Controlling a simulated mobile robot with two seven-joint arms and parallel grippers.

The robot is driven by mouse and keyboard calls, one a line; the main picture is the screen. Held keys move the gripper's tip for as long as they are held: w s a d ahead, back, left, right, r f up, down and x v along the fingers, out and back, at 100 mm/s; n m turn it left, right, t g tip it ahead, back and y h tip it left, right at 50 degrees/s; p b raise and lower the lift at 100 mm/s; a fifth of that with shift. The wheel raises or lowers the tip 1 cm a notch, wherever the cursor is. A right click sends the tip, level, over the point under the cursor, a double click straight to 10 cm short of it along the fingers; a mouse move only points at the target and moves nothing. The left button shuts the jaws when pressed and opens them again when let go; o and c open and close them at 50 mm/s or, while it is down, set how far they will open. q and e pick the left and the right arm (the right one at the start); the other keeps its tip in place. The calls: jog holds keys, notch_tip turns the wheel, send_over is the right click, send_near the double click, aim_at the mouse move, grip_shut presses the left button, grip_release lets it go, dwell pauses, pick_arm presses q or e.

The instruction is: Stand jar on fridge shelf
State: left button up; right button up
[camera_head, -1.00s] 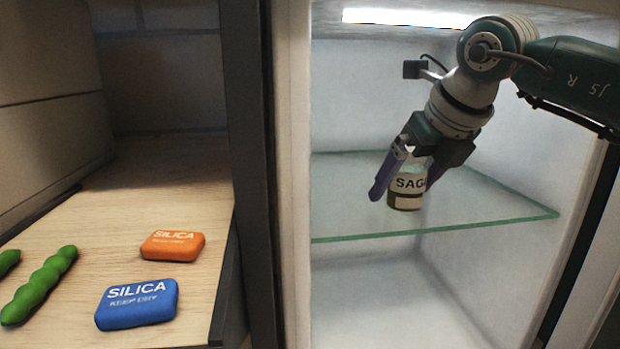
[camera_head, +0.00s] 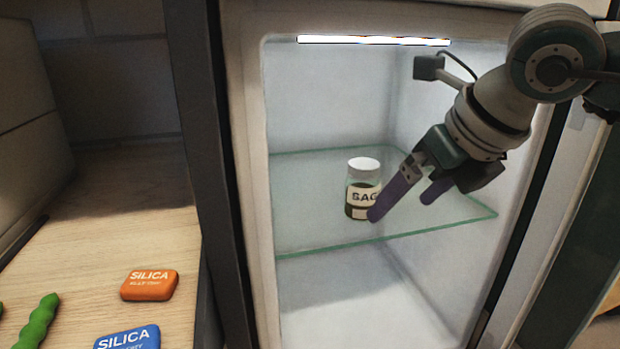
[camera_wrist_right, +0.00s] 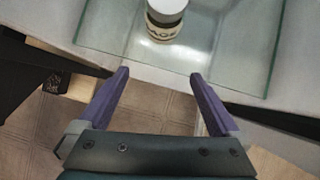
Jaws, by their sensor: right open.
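The jar (camera_head: 358,190) has a white lid, dark contents and a pale label reading "SAG". It stands upright on the glass fridge shelf (camera_head: 310,222). My right gripper (camera_head: 402,206) is open and empty, to the right of the jar and in front of it. One purple finger overlaps the jar's lower right edge in the head view. In the right wrist view the jar (camera_wrist_right: 165,20) stands on the glass shelf (camera_wrist_right: 112,28), beyond the open fingers (camera_wrist_right: 158,82) and apart from them. My left gripper is not in view.
An orange silica packet (camera_head: 149,285), a blue silica packet (camera_head: 128,339) and a green pod (camera_head: 38,322) lie on the wooden counter (camera_head: 125,225) at left. The fridge's side wall (camera_head: 245,170) stands between counter and shelf. The shelf left of the jar is clear.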

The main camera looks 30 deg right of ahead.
jog(key=shift+s+a+p, duration=0.1)
jog(key=shift+s+p, duration=0.6)
jog(key=shift+s, duration=1.7)
jog(key=shift+a+r, duration=0.1)
